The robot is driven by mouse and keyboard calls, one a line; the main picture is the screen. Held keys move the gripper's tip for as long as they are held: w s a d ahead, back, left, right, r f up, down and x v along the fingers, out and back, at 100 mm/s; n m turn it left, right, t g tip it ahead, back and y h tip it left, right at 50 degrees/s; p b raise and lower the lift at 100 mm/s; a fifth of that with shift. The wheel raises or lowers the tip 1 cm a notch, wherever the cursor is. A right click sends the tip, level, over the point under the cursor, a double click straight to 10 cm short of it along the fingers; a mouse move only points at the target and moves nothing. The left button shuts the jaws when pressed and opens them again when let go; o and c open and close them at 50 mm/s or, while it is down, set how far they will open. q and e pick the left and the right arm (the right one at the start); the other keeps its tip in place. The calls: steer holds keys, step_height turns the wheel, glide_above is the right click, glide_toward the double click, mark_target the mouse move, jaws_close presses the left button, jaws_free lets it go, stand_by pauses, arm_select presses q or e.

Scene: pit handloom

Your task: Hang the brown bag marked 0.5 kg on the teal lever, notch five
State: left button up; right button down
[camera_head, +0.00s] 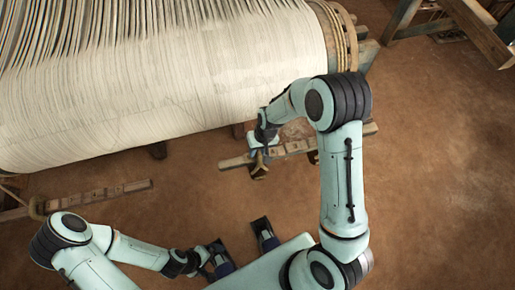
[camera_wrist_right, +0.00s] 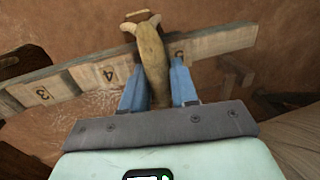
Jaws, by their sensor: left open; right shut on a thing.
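My right gripper (camera_head: 262,150) is shut on a brown bag (camera_wrist_right: 152,60), with its blue fingers (camera_wrist_right: 158,88) on either side of the bag's neck. No weight mark is readable on it. The bag also shows as a small brown shape below the gripper in the head view (camera_head: 259,172). A pale wooden lever (camera_wrist_right: 210,43) with the numbers 3, 4 and 5 runs behind the bag, which covers the stretch between 4 and 5. I cannot tell whether bag and lever touch. The lever (camera_head: 290,149) shows no clear teal. My left gripper (camera_head: 207,262) is open at the bottom.
A large roll of pale warp threads (camera_head: 170,85) fills the upper left. A second notched lever (camera_head: 100,195) lies at the lower left. Another brown shape (camera_wrist_right: 238,70) is at the numbered lever, right of the 5. Wooden beams (camera_head: 475,30) stand at the upper right. The right floor is clear.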

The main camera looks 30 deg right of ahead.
steer(key=shift+f, duration=0.2)
stand_by(0.6)
steer(key=c, duration=0.8)
jaws_free()
steer(key=r, duration=0.4)
steer(key=d+r+p, duration=0.1)
steer(key=r, duration=0.3)
steer(key=d+r, duration=0.1)
steer(key=r, duration=0.4)
steer(key=shift+s+d+p, duration=0.25)
steer(key=shift+s+p, duration=0.05)
steer(key=shift+p, duration=0.05)
